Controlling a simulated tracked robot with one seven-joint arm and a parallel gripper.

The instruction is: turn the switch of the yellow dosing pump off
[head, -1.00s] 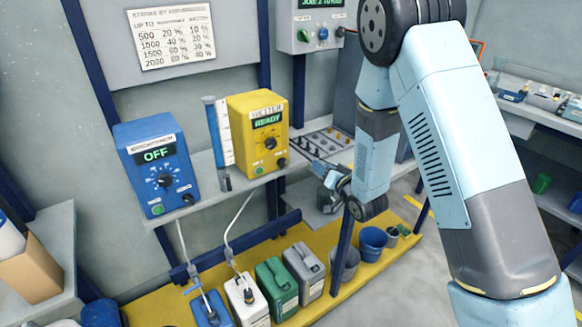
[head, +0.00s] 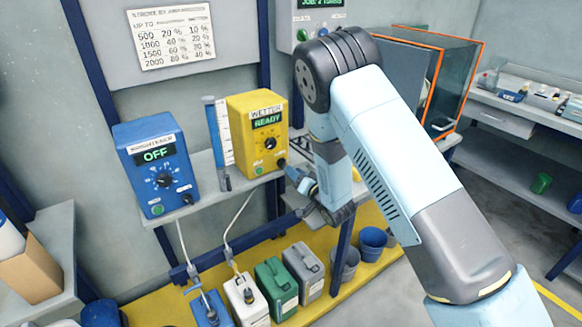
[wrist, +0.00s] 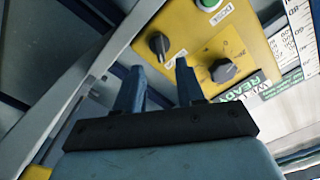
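The yellow dosing pump (head: 243,107) stands on the grey shelf in the head view, with "WETTER" above a green display reading "READY". In the wrist view its yellow front (wrist: 185,22) fills the upper middle, upside down. A small black switch knob (wrist: 158,44) shows there, with a larger black dial (wrist: 222,70) to its right. My gripper (wrist: 159,70) is open and empty. Its two fingers are apart, with the switch knob just beyond their tips, roughly between them. In the head view my gripper (head: 292,174) is at the pump's lower right corner, partly hidden by my arm.
A blue pump (head: 140,153) showing "OFF" stands to the left. A clear measuring cylinder (head: 216,140) is between the pumps. Canisters (head: 275,285) and buckets (head: 372,242) stand below on the yellow floor strip. An orange-edged glass enclosure (head: 455,85) is at the right.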

